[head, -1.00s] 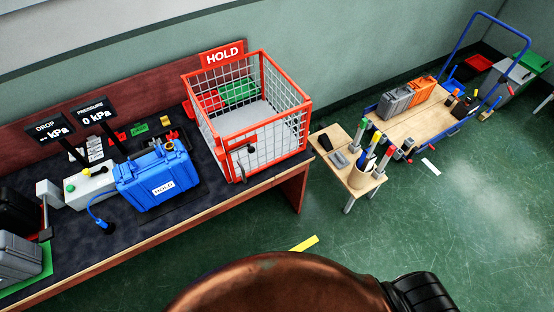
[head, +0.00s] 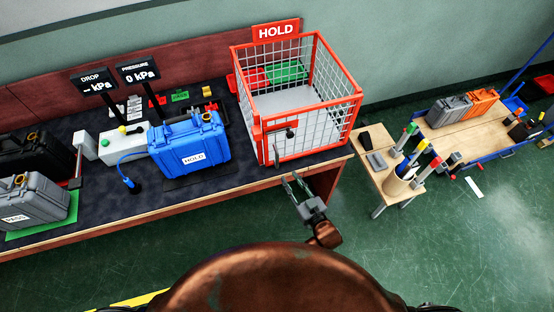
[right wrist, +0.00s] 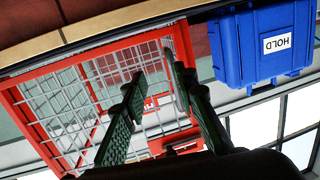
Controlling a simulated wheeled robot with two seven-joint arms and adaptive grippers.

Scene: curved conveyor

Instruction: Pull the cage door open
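The red-framed wire cage (head: 342,72) with a HOLD sign stands at the right end of the workbench. My right gripper (head: 291,177) is open and empty, below and in front of the door, apart from the handle. In the right wrist view, the open fingers (right wrist: 153,66) point toward the cage mesh (right wrist: 60,105), which shows upside down. My left gripper is not in view.
A blue HOLD case (head: 190,148) sits left of the cage; it also shows in the right wrist view (right wrist: 262,55). The bench's front edge (head: 235,187) lies beside my right gripper.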

